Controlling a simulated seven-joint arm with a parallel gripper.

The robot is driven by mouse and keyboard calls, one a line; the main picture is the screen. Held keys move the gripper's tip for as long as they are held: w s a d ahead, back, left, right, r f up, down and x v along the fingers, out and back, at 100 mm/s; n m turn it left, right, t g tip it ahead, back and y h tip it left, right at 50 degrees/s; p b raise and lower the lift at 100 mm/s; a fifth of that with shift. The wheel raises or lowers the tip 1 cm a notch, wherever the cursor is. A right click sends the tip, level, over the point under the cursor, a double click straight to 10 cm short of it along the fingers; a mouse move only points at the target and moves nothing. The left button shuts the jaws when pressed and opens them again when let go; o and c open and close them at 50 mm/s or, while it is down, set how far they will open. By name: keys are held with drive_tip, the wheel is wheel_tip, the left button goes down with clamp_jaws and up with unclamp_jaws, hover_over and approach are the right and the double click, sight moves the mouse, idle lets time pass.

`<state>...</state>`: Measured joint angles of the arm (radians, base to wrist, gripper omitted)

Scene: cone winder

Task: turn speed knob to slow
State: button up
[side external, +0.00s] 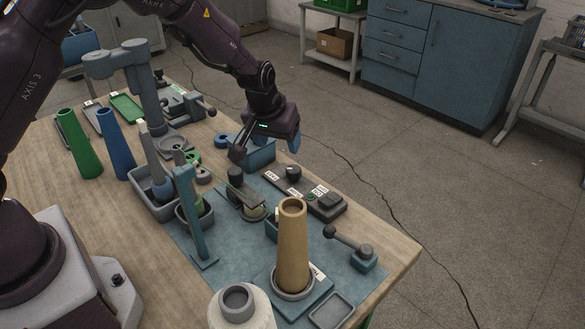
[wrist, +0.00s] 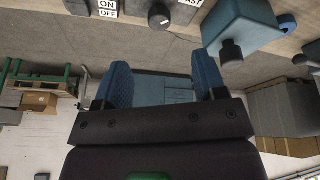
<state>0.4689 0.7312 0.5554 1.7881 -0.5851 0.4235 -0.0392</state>
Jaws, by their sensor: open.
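The speed knob (side external: 293,172) is a round black knob on a dark control panel (side external: 308,197) near the table's far edge. Small white labels lie beside it. In the wrist view the knob (wrist: 158,17) shows at the top edge, between an ON/OFF label (wrist: 108,8) and a partly cut-off label ending in "AST" (wrist: 190,3). Which way the knob points cannot be made out. My gripper (side external: 266,149) is open and empty, above and to the left of the knob in the side view, apart from it. Its two blue-padded fingers (wrist: 161,62) show in the wrist view.
A blue box (side external: 260,154) stands below my gripper; it also shows in the wrist view (wrist: 240,25). A tan cone (side external: 293,245) stands upright nearer the camera. A ball-ended lever (side external: 349,243) is to the right. Green (side external: 79,145) and blue (side external: 117,145) cones stand left.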

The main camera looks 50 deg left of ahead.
sight(293, 169)
drive_tip(key=w+f, duration=0.2)
drive_tip(key=f, duration=0.2)
drive_tip(key=w+a+f+m, duration=0.1)
drive_tip(key=f, duration=0.2)
drive_tip(key=w+f+m, duration=0.1)
drive_tip(key=w+f, duration=0.1)
drive_tip(key=f, duration=0.2)
drive_tip(key=shift+w+a+f+t, duration=0.25)
drive_tip(key=shift+w+f+t, duration=0.05)
drive_tip(key=c, duration=0.9)
drive_tip(key=shift+c, duration=0.2)
